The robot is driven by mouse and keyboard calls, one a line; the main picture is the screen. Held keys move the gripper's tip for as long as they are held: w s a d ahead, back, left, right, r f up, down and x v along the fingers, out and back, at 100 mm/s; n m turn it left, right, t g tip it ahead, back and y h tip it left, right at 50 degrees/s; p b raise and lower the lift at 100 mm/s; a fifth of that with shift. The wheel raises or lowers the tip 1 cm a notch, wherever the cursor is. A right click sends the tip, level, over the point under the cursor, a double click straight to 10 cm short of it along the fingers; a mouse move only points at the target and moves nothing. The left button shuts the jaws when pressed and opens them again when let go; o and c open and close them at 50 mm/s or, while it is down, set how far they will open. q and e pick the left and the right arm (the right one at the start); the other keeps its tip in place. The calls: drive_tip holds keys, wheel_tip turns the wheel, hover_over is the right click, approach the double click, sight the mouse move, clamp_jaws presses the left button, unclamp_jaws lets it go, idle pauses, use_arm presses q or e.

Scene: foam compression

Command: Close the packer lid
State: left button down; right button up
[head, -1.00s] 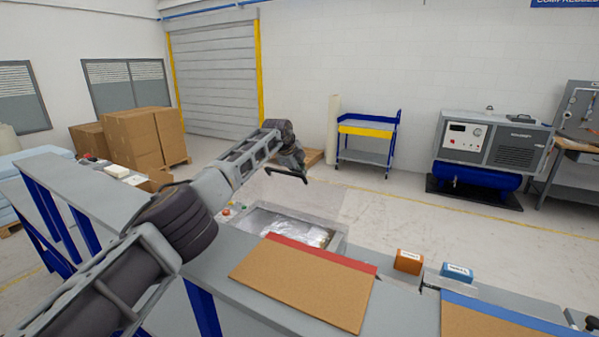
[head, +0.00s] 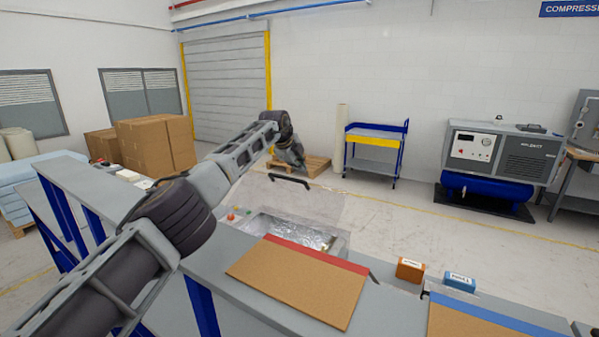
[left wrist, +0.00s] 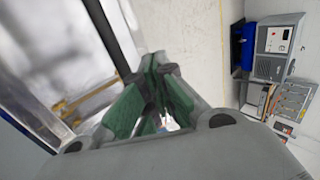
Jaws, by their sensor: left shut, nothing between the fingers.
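The packer (head: 338,246) is a grey open-topped box with crumpled silvery material inside, in the middle of the head view. Its lid (head: 325,205) appears as a see-through panel raised above the box, with a black bar handle (head: 290,181) at its upper edge. My left gripper (head: 300,162) is just above and behind the handle in the picture; whether they touch cannot be told. In the left wrist view its green-padded fingers (left wrist: 160,108) are shut and empty. A dark bar, apparently the handle, runs beside them. My right gripper is not in view.
A brown board with a red edge (head: 298,283) lies on the bench before the packer. Orange (head: 410,270) and blue (head: 459,282) blocks stand to its right, near another brown board (head: 470,320). Red and yellow buttons (head: 231,216) are left of the packer.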

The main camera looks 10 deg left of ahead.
use_arm(q)
wheel_tip(320, 180, up, 8)
drive_tip(key=s, duration=0.1)
drive_tip(key=shift+a, duration=0.2)
idle(0.5)
drive_tip(key=shift+s, duration=0.1)
